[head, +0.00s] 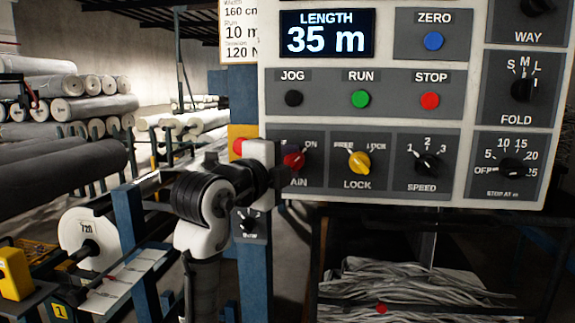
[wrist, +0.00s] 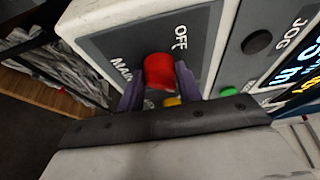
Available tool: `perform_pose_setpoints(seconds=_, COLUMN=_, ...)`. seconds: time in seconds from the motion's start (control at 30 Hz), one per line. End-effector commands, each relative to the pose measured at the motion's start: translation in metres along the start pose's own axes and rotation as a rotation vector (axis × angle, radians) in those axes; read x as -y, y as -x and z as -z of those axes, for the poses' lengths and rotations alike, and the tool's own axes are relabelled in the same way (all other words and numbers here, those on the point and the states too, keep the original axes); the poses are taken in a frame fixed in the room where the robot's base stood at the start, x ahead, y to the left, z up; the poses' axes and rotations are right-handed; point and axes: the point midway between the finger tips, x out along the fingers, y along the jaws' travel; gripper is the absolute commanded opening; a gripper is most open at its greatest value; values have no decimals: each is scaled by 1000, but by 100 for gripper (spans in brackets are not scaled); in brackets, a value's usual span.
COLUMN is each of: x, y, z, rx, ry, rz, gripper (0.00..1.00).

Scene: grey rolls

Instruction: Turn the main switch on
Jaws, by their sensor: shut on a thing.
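The red main switch (head: 294,161) is a knob at the left end of the lower row on the white control panel (head: 262,95). Its ON label shows in the head view; my gripper (head: 282,160) covers part of its plate and lettering. In the wrist view, the red knob (wrist: 158,70) sits between the two purple fingers of my gripper (wrist: 160,86), which is shut on it. The OFF label shows beyond the knob and part of MAIN beside the left finger. I cannot tell which way the knob points.
The yellow LOCK knob (head: 359,162) is just right of the main switch, then the black SPEED knob (head: 427,162). JOG (head: 293,98), RUN (head: 360,98) and STOP (head: 430,100) buttons sit above. The display (head: 326,35) is lit. A blue post (head: 252,270) stands below my gripper.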

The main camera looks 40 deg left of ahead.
Motion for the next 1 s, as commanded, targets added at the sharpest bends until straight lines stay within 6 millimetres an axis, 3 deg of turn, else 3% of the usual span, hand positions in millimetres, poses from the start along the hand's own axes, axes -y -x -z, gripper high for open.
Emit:
perform_pose_setpoints(seconds=0.47, x=2, y=0, z=0, rx=2, ry=-15, rz=-2, gripper=12)
perform_pose_setpoints(seconds=0.5, x=2, y=0, z=0, rx=2, ry=-15, rz=-2, gripper=36)
perform_pose_setpoints(seconds=0.67, x=1, y=0, z=0, rx=1, ry=-14, rz=-3, gripper=56)
perform_pose_setpoints(seconds=1.0, x=0, y=4, z=-1, rx=2, ry=-13, rz=-3, gripper=56)
